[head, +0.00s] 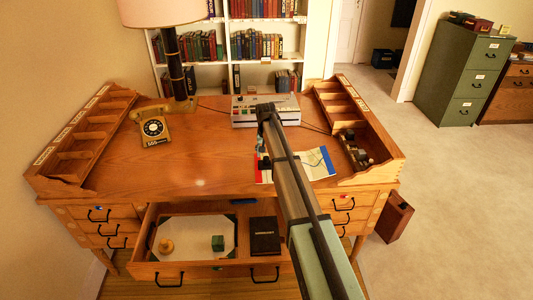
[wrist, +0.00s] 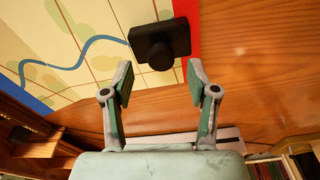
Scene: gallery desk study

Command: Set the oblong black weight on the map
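The map (head: 318,160) lies flat on the desk, right of centre, partly behind my arm; its pale sheet also fills the upper left of the wrist view (wrist: 85,28). The oblong black weight (wrist: 178,38), with a round knob, appears to rest on the map by its red border. In the head view a dark shape at the map's left edge (head: 263,161) seems to be this weight. My gripper (wrist: 160,80) is open and empty, with the weight just beyond its fingertips, not between them. In the head view my arm mostly hides the gripper.
A grey console (head: 246,113) stands behind the map. A telephone (head: 154,128) and lamp (head: 174,65) stand at the left. A compartment rack (head: 378,150) borders the right. The open front drawer (head: 205,268) holds a black book (head: 265,236). The desk's left-centre is clear.

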